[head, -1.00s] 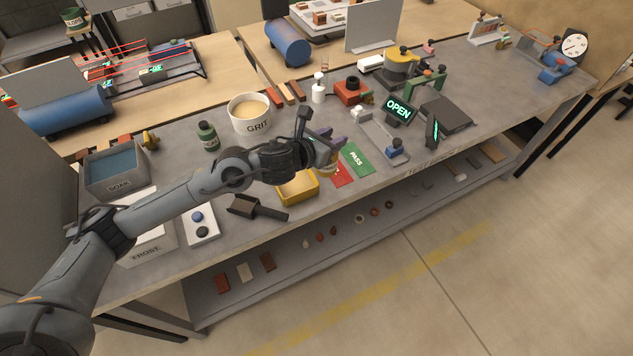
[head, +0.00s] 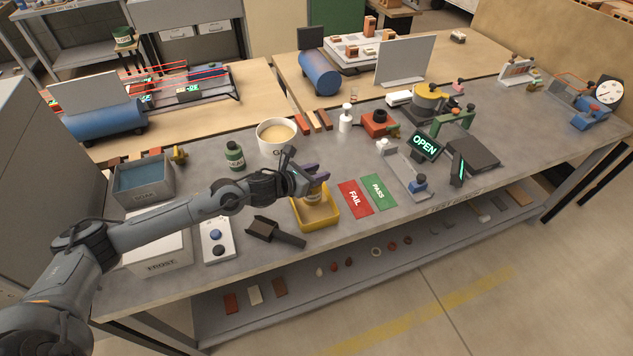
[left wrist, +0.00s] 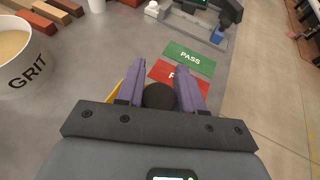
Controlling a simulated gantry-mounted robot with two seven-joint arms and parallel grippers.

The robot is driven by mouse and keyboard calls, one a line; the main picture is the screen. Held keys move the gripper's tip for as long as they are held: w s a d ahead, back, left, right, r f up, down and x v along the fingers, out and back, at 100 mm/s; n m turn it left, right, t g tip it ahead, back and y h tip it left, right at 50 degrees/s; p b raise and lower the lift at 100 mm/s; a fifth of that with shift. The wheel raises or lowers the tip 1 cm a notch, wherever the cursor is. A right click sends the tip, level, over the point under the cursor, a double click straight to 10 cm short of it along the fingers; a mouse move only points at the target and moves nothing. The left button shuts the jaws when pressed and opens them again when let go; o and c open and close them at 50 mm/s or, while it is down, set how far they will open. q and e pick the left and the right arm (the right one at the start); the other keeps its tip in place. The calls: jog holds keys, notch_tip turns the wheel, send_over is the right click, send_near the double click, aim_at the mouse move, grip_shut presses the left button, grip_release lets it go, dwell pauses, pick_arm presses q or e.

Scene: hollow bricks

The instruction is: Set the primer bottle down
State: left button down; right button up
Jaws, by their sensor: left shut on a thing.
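My left gripper (head: 312,173) is shut on a small bottle, taken as the primer bottle (head: 315,193), at the yellow tray (head: 330,219). In the head view the bottle's amber lower part shows below the purple fingers, in front of the tray's inside. I cannot tell whether it touches the tray floor. In the left wrist view the bottle's dark round top (left wrist: 160,96) sits between the two fingers (left wrist: 161,88), and the bottle's lower part is hidden. My right gripper is in no view.
The red FAIL card (head: 355,198) and green PASS card (head: 378,190) lie right of the tray. The GRIT tub (head: 276,136) and a green bottle (head: 235,156) stand behind it. A dark scoop-like tool (head: 277,231) lies to its front left.

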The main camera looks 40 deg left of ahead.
aim_at(315, 198)
pick_arm(q)
jog(key=shift+f, duration=1.95)
jog(key=shift+f, duration=0.15)
jog(key=c, duration=0.7)
grip_release()
